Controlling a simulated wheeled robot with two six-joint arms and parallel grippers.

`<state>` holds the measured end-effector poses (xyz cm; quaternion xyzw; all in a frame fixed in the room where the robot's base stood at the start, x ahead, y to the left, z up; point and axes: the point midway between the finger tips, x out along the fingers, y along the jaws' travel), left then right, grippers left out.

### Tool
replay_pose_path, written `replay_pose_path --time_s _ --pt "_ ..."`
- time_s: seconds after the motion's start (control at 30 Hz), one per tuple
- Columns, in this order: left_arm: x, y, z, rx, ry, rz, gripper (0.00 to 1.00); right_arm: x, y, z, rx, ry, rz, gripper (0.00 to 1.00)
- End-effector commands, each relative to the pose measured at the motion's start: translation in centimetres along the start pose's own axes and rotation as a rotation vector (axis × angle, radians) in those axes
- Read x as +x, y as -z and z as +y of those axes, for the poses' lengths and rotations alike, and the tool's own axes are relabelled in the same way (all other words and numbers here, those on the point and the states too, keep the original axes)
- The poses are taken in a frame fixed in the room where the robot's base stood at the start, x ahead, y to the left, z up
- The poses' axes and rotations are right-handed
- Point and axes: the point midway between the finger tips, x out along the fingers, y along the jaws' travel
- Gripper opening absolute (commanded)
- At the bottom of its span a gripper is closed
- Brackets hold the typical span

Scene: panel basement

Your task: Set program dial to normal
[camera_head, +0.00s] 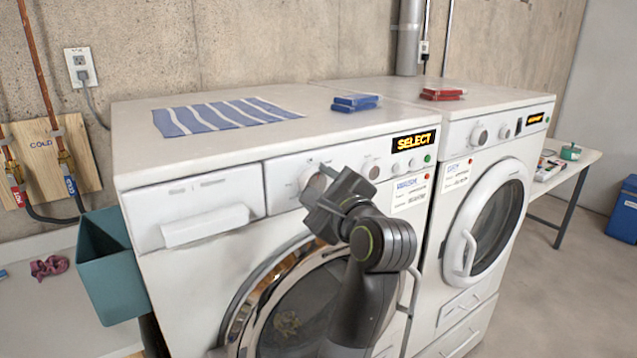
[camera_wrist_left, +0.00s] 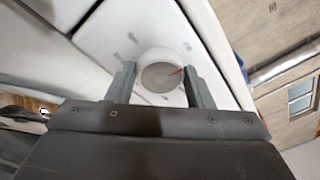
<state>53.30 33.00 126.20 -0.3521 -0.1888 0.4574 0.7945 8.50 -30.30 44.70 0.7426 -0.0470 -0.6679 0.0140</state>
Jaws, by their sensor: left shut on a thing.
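The program dial (camera_head: 318,181) is on the front panel of the left washing machine (camera_head: 195,262), mostly hidden behind my left gripper (camera_head: 326,186) in the head view. In the left wrist view the dial (camera_wrist_left: 160,76) is round and pale with a grey face and a red pointer mark toward the upper right. The two fingers of my left gripper (camera_wrist_left: 158,82) stand on either side of it, shut on it. The dial's printed labels are too small to read. The machine's display (camera_head: 413,141) reads SELECT in yellow. My right gripper is not in view.
A second machine (camera_head: 465,300) stands directly to the right. A teal bin (camera_head: 118,280) hangs at the left side. A striped cloth (camera_head: 222,115), a blue stack (camera_head: 355,102) and a red stack (camera_head: 442,92) lie on top. The round door (camera_head: 300,310) is below the panel.

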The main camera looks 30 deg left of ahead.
Motion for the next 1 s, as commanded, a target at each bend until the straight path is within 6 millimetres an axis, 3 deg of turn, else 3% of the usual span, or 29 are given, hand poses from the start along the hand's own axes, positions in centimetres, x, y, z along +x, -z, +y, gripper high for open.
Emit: replay_pose_path --time_s 0.6,1.0 --pt "0.0 -0.2 -0.5 0.48 -0.059 0.04 0.24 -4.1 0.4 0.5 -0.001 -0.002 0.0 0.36" --pt "0.0 -0.1 -0.4 0.613 -0.074 0.051 0.24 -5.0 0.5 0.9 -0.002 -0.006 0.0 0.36"
